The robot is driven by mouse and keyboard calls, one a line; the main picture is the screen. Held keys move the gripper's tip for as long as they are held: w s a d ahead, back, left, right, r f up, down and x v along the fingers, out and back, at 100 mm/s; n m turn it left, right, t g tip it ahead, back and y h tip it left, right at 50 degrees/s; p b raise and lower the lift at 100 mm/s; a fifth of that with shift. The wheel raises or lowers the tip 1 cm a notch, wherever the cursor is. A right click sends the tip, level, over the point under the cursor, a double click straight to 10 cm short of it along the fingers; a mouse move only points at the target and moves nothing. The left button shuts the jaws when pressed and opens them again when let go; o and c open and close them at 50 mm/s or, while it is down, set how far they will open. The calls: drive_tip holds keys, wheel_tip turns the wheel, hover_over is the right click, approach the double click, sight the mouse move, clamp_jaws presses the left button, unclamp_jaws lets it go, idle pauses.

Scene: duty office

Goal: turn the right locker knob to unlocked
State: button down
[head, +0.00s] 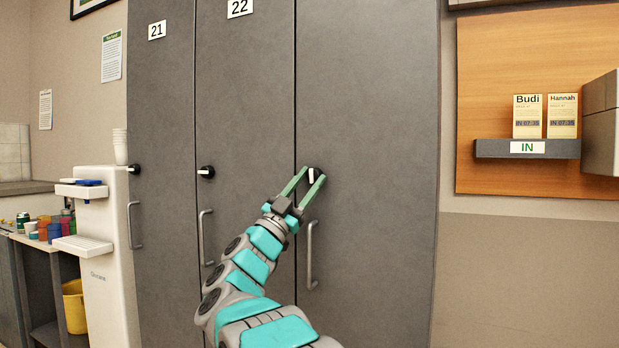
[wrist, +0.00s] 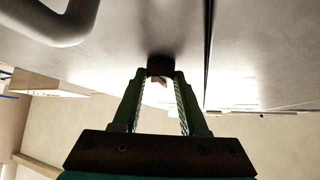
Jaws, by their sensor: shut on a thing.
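The right locker (head: 365,90) is a tall grey door at the right of the locker row. Its knob (head: 312,177) is dark with a white pointer, which stands near upright in the head view. My gripper (head: 313,174) has its green fingers on either side of this knob, shut on it. In the wrist view, the fingertips of my gripper (wrist: 159,74) flank the dark knob (wrist: 160,64), and part of the white pointer shows between them. The fingers partly hide the knob in both views.
A vertical handle (head: 311,255) sits just below the knob, close to my arm. The locker marked 22 (head: 235,95) has a knob (head: 206,172) with a level white pointer. A shelf (head: 490,150) with name cards is at the right.

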drive_tip(key=shift+m+g+h, duration=0.4)
drive_tip(key=shift+m+g, duration=0.2)
drive_tip(key=shift+m, duration=0.2)
drive_tip(key=shift+c, duration=2.2)
unclamp_jaws()
drive_tip(key=shift+a, duration=0.15)
drive_tip(key=v, duration=0.7)
drive_tip(key=shift+s+f, duration=0.2)
drive_tip(key=shift+f, duration=0.05)
drive_tip(key=shift+a, duration=0.1)
